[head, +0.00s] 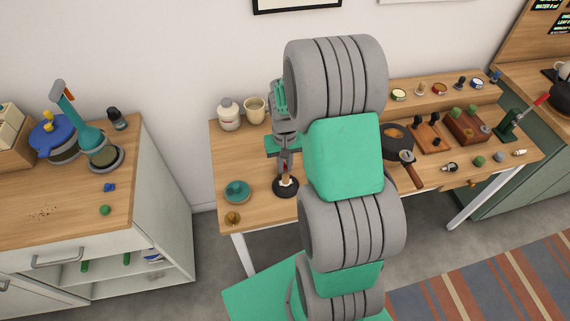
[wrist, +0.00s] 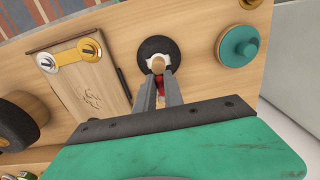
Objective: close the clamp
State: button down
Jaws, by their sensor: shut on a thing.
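My gripper (wrist: 160,88) points down at the workbench and is shut on a small upright piece (wrist: 158,65) with a tan rounded top and a round black base. A bit of red shows between the fingers. In the head view my gripper (head: 285,172) is just above this piece (head: 286,187), near the bench's front left. A green lever device with a red handle (head: 509,124), which looks like a clamp, stands at the bench's far right, well apart from my gripper. Its lever slants up to the right. I cannot tell for certain which thing is the clamp.
A teal round lidded piece (head: 237,191) sits close by; it also shows in the wrist view (wrist: 238,45). A wooden board with yellow and white fittings (wrist: 95,85) lies on the other side. A pan (head: 398,141) and small blocks stand right of my arm.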

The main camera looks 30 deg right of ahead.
jog(key=shift+s+f+t+b, duration=0.1)
jog(key=shift+f+t+b, duration=0.25)
jog(key=shift+b, duration=0.4)
jog(key=shift+s+t, duration=0.1)
jog(key=shift+t, duration=0.25)
jog(key=shift+r, duration=0.1)
jog(key=c, duration=1.5)
grip_release()
jog(key=shift+o, duration=0.2)
notch_tip(320, 180, up, 8)
jog(key=s+b, duration=0.1)
jog(key=shift+a, duration=0.15)
